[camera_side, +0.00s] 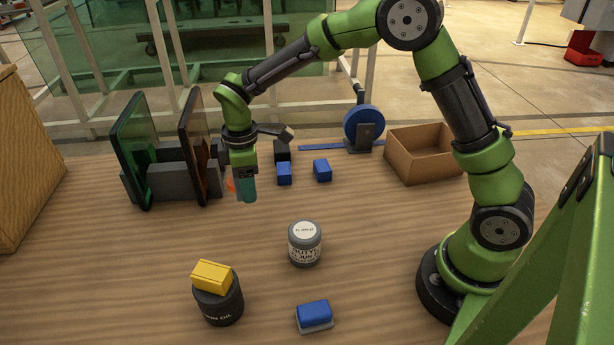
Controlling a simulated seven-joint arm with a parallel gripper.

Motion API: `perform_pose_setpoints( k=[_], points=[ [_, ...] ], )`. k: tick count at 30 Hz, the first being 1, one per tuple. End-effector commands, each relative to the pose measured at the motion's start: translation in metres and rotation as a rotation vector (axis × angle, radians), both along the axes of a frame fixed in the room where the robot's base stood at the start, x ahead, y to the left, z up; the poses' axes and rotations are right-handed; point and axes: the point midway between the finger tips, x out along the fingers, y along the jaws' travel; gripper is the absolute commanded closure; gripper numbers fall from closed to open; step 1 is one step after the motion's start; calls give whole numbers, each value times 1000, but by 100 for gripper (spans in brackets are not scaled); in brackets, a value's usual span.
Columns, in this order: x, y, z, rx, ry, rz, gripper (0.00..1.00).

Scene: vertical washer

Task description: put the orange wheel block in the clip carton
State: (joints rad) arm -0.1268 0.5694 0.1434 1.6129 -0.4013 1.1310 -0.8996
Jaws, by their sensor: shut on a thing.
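My gripper (246,194) points down in the middle left of the side view, just right of the brown panel. A small orange patch (230,184) shows at the left edge of its teal fingers. It appears to be the orange wheel block, mostly hidden by the fingers, and the gripper is shut on it. How high it is above the table is hard to tell. The clip carton appears to be the open brown cardboard box (420,176) at the back right, well away from my gripper. Its visible inside looks empty.
A rack (170,184) holds a green panel (137,150) and a brown panel (194,150) close left of my gripper. Blue blocks (284,174) (322,170) and a blue wheel (362,124) stand between gripper and carton. A grey can (304,248) and a yellow block (211,274) are nearer.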

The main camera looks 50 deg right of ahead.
Motion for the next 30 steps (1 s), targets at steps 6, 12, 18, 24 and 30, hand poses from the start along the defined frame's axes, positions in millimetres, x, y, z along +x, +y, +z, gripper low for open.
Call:
perform_pose_setpoints(
  k=[6, 12, 18, 24, 30],
  points=[
    [4, -18, 26, 0, -5, -41, 80],
    [8, -99, 35, -15, -14, -217, 80],
    [-17, -206, 40, -28, -12, -437, 80],
    [-69, -303, 42, -34, -5, -637, 80],
    [-145, -381, 43, -32, -1, -823, 80]
  ],
)
